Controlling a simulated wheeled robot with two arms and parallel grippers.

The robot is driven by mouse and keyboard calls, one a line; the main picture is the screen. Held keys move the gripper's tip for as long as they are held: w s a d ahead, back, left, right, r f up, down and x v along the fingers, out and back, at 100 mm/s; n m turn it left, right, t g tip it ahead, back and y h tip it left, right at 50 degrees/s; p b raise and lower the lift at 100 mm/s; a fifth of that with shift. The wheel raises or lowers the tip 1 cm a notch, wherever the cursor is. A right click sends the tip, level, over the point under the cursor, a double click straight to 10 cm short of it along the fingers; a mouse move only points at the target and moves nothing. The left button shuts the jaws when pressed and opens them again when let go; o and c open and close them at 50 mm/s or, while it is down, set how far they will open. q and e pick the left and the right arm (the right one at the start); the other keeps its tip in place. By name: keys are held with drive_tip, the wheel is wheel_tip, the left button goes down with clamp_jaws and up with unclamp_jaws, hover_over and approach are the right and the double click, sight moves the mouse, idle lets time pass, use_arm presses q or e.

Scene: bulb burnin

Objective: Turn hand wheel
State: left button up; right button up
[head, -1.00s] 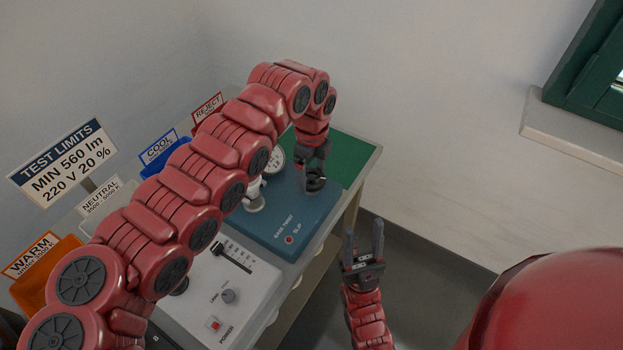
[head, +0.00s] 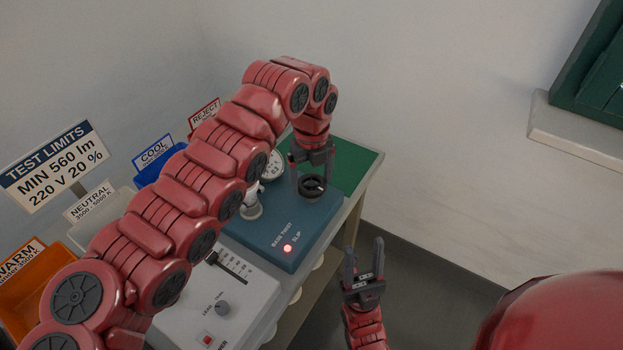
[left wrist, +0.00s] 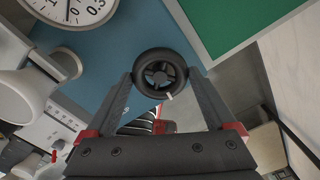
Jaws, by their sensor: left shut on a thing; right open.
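The black hand wheel (head: 312,188) is on top of the blue base-twist box (head: 296,238). It has spokes and a small white mark on its rim, which the left wrist view shows at the near side of the wheel (left wrist: 160,60). My left gripper (head: 309,181) points down over it and is shut on the wheel, one finger on each side of the rim. The red slip lamp (head: 288,248) on the box is lit. My right gripper (head: 364,258) is open and empty, in front of the bench, away from the wheel.
A round dial (head: 273,165) and a white socket fixture (head: 252,207) stand left of the wheel. A green mat (head: 350,163) lies behind it. A grey control panel (head: 225,300) is nearer. Orange (head: 30,300) and other bins line the left, partly behind my left arm.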

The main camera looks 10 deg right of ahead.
idle(0.3)
use_arm(q)
drive_tip(key=o, duration=1.1)
drive_tip(key=shift+c, duration=0.2)
wheel_tip(320, 180, up, 9)
wheel_tip(320, 180, up, 8)
drive_tip(key=r+p, duration=0.1)
drive_tip(key=p, duration=0.7)
hover_over(312, 183)
drive_tip(key=shift+w+f, duration=0.1)
drive_tip(key=shift+f, duration=0.15)
